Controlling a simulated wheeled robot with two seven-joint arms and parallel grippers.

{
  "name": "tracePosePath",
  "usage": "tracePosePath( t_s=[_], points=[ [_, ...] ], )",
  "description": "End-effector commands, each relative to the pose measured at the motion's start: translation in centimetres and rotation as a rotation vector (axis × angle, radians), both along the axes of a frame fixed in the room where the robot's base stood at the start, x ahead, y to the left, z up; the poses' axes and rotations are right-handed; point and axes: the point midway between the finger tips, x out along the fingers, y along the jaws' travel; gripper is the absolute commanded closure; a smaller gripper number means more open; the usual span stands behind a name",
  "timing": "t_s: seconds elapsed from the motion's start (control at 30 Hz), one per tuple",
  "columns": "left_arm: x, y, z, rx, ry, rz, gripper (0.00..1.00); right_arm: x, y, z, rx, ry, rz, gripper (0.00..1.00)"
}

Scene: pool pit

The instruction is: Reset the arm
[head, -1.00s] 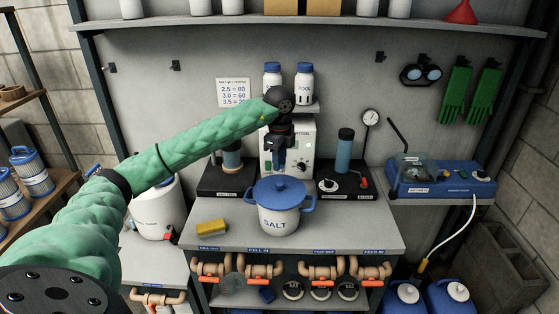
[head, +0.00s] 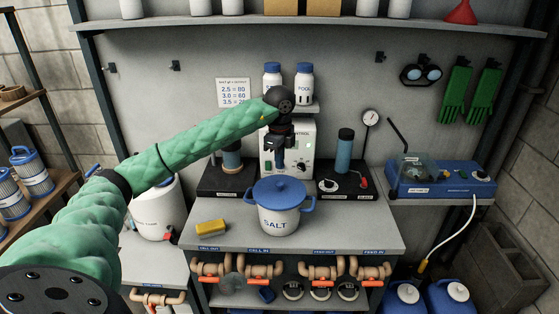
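My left arm, in a green padded sleeve, comes in from the left across the head view. Its dark gripper (head: 279,160) points down in front of the white control box (head: 306,152), above and behind the salt pot. The fingers are small and dark, so I cannot tell whether they are open or shut. No object is clearly seen in them. My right gripper is not in view.
A white salt pot (head: 279,219) with a blue lid stands mid-bench. A yellow sponge (head: 212,228) lies left of it. A blue cylinder (head: 345,153) stands on a black base at right. Pipes with orange handles (head: 322,281) run below the bench edge.

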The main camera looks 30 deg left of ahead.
Motion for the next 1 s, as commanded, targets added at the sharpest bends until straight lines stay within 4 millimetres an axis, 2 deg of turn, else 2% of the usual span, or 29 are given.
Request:
tracePosePath(
  t_s=[0.47,1.0],
  points=[
    [0.0,0.0,0.0,0.0,0.0,0.0,1.0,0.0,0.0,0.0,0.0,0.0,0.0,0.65],
    [0.0,0.0,-1.3,0.0,0.0,0.0,1.0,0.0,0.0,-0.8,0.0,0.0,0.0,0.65]
  ],
)
